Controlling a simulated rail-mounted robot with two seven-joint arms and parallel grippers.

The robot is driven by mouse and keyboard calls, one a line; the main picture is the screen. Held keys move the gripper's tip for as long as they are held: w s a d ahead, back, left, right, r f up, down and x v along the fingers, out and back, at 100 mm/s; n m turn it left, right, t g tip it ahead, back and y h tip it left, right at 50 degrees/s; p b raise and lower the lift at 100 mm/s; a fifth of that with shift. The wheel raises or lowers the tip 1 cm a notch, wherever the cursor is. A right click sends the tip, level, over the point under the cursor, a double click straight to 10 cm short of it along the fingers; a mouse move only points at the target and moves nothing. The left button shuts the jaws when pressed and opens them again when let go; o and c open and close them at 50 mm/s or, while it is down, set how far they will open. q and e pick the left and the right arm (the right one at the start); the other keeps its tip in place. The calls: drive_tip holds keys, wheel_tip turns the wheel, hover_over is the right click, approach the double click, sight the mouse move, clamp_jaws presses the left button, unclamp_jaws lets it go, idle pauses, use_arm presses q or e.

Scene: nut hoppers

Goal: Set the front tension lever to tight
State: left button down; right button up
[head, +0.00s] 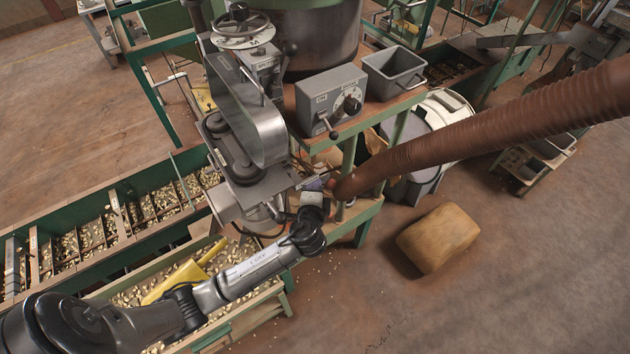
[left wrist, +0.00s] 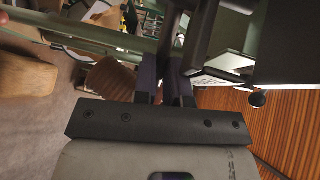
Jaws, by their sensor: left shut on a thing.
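My left gripper (head: 316,190) is at the lower front of the grey belt machine (head: 258,125), in the head view just left of the brown hose. In the left wrist view its two dark fingers (left wrist: 166,78) are closed around a dark narrow part below the machine. This looks like the front tension lever, but its handle is mostly hidden by the fingers and its setting cannot be read. My right gripper is in neither view.
A ribbed brown hose (head: 480,130) passes close to the gripper. A grey control box (head: 332,98) and an empty grey bin (head: 393,75) stand on the bench above. Nut hoppers (head: 100,240) lie left. A tan sack (head: 438,239) lies on otherwise open floor.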

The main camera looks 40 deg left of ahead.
use_arm(q)
drive_tip(key=shift+s+d+m+t+h+p, duration=0.15)
drive_tip(key=shift+s+m+t+h+p, duration=0.25)
drive_tip(key=shift+m+h, duration=0.35)
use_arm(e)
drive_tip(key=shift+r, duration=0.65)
use_arm(q)
drive_tip(key=c, duration=1.2)
unclamp_jaws()
drive_tip(key=shift+o, duration=0.2)
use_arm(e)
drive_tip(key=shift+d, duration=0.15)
use_arm(q)
drive_tip(key=shift+s+d, duration=0.1)
drive_tip(key=b+v, duration=0.1)
drive_tip(key=v, duration=1.2)
drive_tip(key=shift+s+b, duration=0.3)
drive_tip(key=shift+b, duration=0.05)
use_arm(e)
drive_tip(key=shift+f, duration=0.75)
use_arm(q)
drive_tip(key=shift+d, duration=0.1)
